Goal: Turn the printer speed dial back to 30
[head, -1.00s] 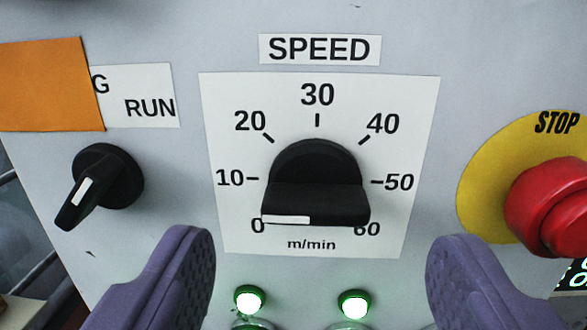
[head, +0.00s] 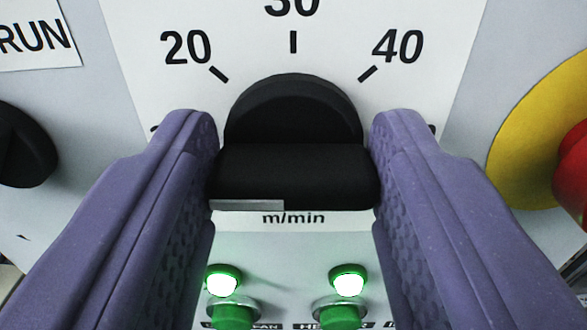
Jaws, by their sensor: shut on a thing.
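The speed dial (head: 292,170) is a black round knob with a raised grip bar lying level across it. A white pointer mark (head: 247,205) is on the left half of the bar, so it points left, roughly at the 10 side. My gripper (head: 294,165) has one purple finger at each end of the bar and is shut on it. The scale plate (head: 293,62) shows 20, part of 30, and 40 above the knob. The fingers hide the 10, the 50 and the lower end numbers.
Two lit green lamps (head: 222,281) (head: 349,281) sit just below the dial, between my fingers. A red stop button (head: 573,165) on a yellow disc (head: 525,140) is at the right edge. A black selector switch (head: 22,145) is at the left edge, below a RUN label (head: 38,35).

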